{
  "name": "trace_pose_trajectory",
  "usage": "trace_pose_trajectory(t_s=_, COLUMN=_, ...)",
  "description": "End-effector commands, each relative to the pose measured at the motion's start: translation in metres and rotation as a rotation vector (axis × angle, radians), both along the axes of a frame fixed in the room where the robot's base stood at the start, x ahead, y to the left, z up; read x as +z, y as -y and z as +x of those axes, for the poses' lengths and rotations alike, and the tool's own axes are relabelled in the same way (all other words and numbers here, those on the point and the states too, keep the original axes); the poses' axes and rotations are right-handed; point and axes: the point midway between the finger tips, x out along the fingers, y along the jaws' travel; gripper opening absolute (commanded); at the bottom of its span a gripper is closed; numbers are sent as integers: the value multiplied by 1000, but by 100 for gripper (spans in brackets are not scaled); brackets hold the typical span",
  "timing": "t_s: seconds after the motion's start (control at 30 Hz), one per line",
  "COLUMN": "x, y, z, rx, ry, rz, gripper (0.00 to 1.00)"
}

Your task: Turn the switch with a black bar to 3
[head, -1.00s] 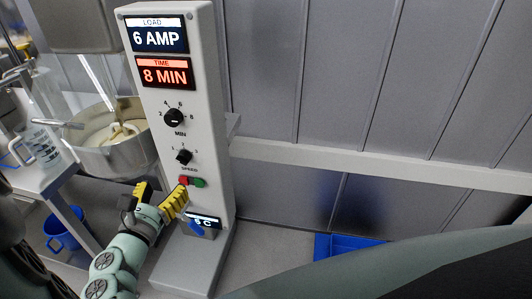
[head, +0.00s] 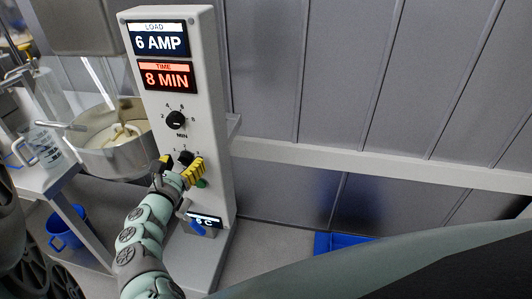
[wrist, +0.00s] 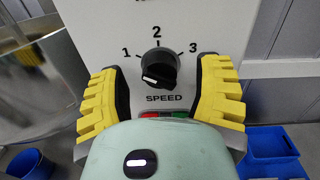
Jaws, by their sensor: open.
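The black SPEED switch (wrist: 158,68) sits on the white panel, with 1, 2 and 3 printed around its top. It has a raised black bar and a white mark at its lower left in the wrist view. I cannot tell surely which number the bar points to. In the head view the switch (head: 185,157) is partly behind my gripper (head: 180,169). My gripper, with yellow ridged fingers, also shows in the wrist view (wrist: 161,80). It is open, one finger on each side of the switch, with visible gaps to it.
The MIN dial (head: 176,120) is above the switch, under displays reading 6 AMP and 8 MIN. A red button (wrist: 150,115) and a green button (wrist: 180,115) lie just below SPEED. A mixing bowl (head: 105,145) stands left of the panel. A blue bin (head: 335,243) is at right.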

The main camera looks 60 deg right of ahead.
Motion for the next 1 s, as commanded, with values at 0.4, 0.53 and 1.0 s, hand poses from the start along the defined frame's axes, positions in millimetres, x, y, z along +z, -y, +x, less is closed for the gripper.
trace_pose_trajectory(t_s=0.4, x=0, y=1, z=-1, rx=-3, ry=-1, rz=-1, gripper=32)
trace_pose_trajectory(t_s=0.53, x=0, y=0, z=-1, rx=-2, ry=-1, rz=-1, gripper=18)
trace_pose_trajectory(t_s=1.0, x=-1, y=0, z=-1, rx=-2, ry=18, rz=7, gripper=0)
